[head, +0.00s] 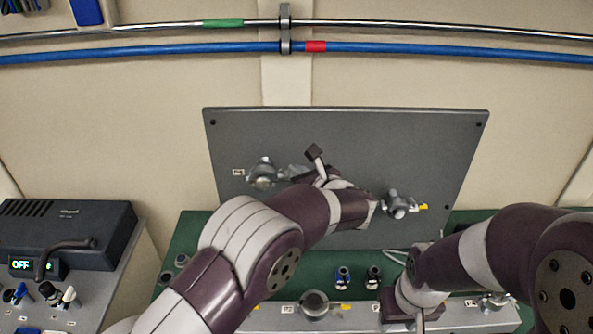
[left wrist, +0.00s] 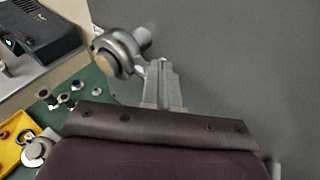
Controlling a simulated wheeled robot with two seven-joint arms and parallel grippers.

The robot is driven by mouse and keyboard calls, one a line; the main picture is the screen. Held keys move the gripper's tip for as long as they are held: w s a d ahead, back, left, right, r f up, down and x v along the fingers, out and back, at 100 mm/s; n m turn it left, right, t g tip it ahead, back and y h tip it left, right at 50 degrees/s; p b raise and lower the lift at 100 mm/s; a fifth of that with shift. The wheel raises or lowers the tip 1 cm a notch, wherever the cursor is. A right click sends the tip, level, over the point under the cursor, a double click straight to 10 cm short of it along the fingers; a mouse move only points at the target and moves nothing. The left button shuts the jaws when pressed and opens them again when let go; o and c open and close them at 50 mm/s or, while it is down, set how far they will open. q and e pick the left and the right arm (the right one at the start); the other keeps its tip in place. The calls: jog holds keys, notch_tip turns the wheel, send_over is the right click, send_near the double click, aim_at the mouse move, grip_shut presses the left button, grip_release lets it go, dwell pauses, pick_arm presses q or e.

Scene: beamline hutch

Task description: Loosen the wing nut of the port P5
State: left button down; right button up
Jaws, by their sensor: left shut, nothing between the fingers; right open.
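A grey upright panel (head: 350,130) carries a round clamped port (head: 263,174) at its left and another port (head: 398,204) with a yellow tag at its right. The labels are too small to read, so I cannot tell which port is P5. My left gripper (head: 292,171) is at the panel, just right of the left port. In the left wrist view my left gripper (left wrist: 162,68) is shut and empty, close beside a silver clamp (left wrist: 118,52); I cannot tell if they touch. My right gripper (head: 418,312) is open, low at the right, its fingers barely showing.
A light rail (head: 260,318) along the front holds more fittings, including a round port (head: 314,304). A blue fitting (head: 343,277) and a black one (head: 374,277) stand on the green surface (head: 190,238). A dark control box (head: 65,230) reading OFF is at the left.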

pick_arm(q)
jog(key=shift+a, duration=0.15)
jog(key=n+g+y+b, duration=0.1)
jog(key=b, duration=0.1)
jog(key=w+n+g+y+b, duration=0.1)
jog(key=n+y+b, duration=0.1)
jog(key=b, duration=0.1)
jog(key=w+n+g+y+b, duration=0.1)
jog(key=g+b, duration=0.1)
jog(key=shift+d+f+n+y, duration=0.15)
jog(key=shift+d+n+y, duration=0.15)
jog(key=shift+d+n, duration=0.1)
jog(key=shift+w+a+b, duration=0.2)
jog(key=shift+b, duration=0.35)
jog(key=shift+w+r, duration=0.1)
jog(key=shift+r, duration=0.1)
jog(key=shift+w, duration=0.25)
jog(key=shift+f, duration=0.1)
